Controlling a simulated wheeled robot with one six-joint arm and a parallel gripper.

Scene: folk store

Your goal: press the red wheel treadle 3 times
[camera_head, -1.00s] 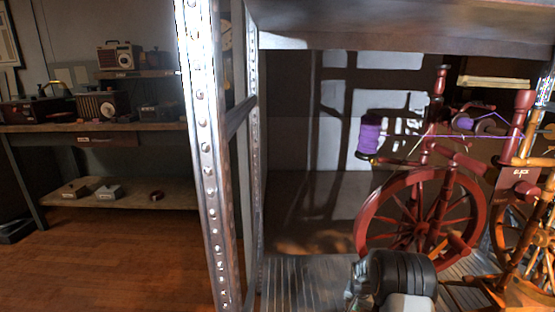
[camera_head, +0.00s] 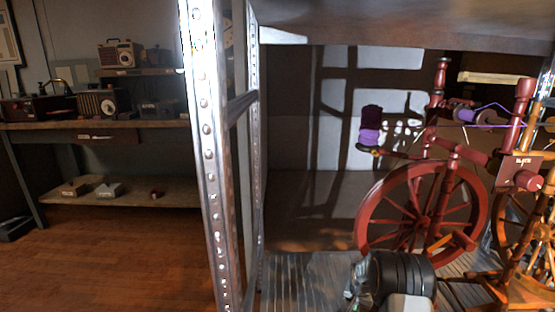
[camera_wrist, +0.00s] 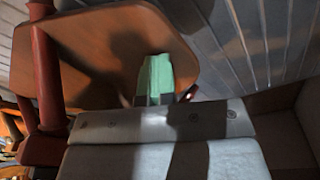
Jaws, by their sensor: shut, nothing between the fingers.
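The red spinning wheel (camera_head: 424,216) stands upright on the shelf at right in the head view, with a purple spool at its upper left. In the wrist view a brown wooden board (camera_wrist: 95,45), which looks like its treadle, lies below my gripper, beside a dark red post (camera_wrist: 48,80). My gripper (camera_wrist: 156,78) is shut and empty. Its green fingertips are over the board's near right part; I cannot tell whether they touch it. In the head view my dark wrist is in front of the wheel's foot and hides the treadle and the fingertips.
An orange-brown spinning wheel (camera_head: 530,225) stands close at the right. A metal shelf post (camera_head: 212,150) rises left of the red wheel, and a shelf board (camera_head: 400,20) hangs above. Slatted decking (camera_head: 305,280) is bare left of my wrist. A workbench (camera_head: 100,125) holds radios far left.

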